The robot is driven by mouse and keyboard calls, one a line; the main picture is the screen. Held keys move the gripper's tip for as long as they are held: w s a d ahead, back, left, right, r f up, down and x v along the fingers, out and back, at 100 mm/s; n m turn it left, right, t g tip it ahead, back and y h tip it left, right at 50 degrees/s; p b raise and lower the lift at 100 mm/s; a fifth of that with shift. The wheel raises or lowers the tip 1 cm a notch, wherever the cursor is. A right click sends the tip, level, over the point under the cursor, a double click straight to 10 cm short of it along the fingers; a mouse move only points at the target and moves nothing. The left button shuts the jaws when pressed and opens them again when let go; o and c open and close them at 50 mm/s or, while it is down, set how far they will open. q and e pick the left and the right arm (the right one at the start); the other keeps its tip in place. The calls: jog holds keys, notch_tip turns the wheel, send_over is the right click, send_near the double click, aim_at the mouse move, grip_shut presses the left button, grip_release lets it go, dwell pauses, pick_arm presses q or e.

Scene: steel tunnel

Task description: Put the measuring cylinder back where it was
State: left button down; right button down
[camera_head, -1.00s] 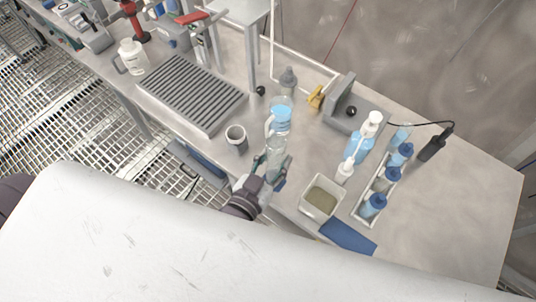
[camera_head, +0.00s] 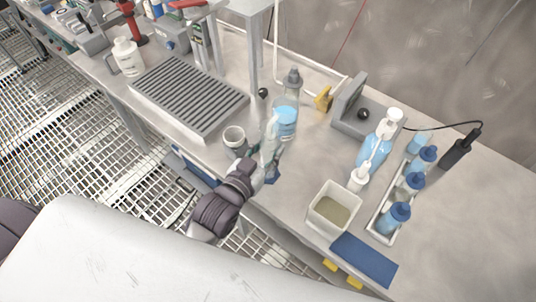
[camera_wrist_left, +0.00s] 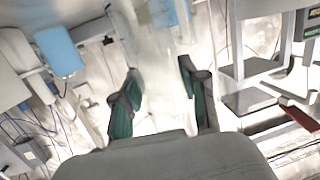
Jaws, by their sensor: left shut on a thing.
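My left gripper (camera_head: 266,172) is shut on the clear measuring cylinder (camera_head: 270,140) at the front edge of the bench. The cylinder stands roughly upright, and its foot is hard to make out, so I cannot tell whether it touches the bench. In the left wrist view the see-through cylinder (camera_wrist_left: 157,75) runs between the two green-padded fingers of my left gripper (camera_wrist_left: 160,88). A wash bottle with blue liquid (camera_head: 287,115) stands just behind the cylinder in the head view. My right gripper is not in view.
A grey cup (camera_head: 234,138) is close left of the cylinder, beside a ribbed grey plate (camera_head: 188,92). To the right are a square tub (camera_head: 333,210), a blue mat (camera_head: 364,259), a pump bottle (camera_head: 373,150) and a rack of blue-capped bottles (camera_head: 381,222).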

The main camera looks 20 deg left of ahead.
pick_arm(q)
jog(key=c, duration=0.6)
grip_release()
jog(key=shift+f, duration=0.1)
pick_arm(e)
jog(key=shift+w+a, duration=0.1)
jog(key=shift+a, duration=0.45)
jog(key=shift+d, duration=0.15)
pick_arm(q)
jog(key=shift+s, duration=0.1)
jog(key=shift+r+b+v, duration=0.2)
jog(key=shift+b+v, duration=0.55)
jog(key=shift+v, duration=5.15)
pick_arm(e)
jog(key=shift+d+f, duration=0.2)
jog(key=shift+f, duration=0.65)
